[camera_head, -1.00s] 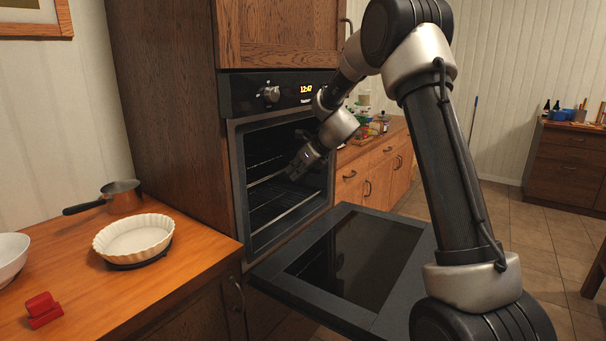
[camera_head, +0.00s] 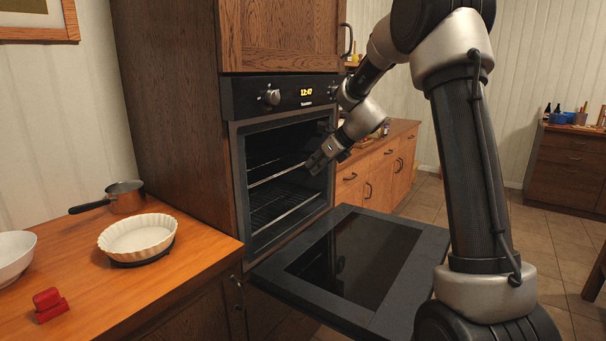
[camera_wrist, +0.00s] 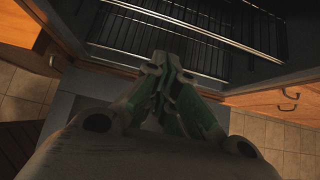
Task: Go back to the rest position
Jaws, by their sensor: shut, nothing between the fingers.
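My gripper (camera_head: 316,164) is in front of the open oven (camera_head: 284,165), above the lowered oven door (camera_head: 350,258). Its fingers are together and hold nothing. In the wrist view the closed fingers (camera_wrist: 170,62) point toward the oven racks (camera_wrist: 200,40), with a gap between them as far as I can tell. My arm comes down from the upper right to the gripper. The oven door lies flat and open below the gripper, with nothing on it. The oven holds wire racks (camera_head: 278,207) and looks empty.
On the left counter (camera_head: 190,255) are a white fluted dish (camera_head: 138,236) on a dark trivet, a copper saucepan (camera_head: 126,198), a white bowl (camera_head: 12,258) and a red object (camera_head: 48,304). A cabinet (camera_head: 375,172) stands right of the oven. The floor at right is open.

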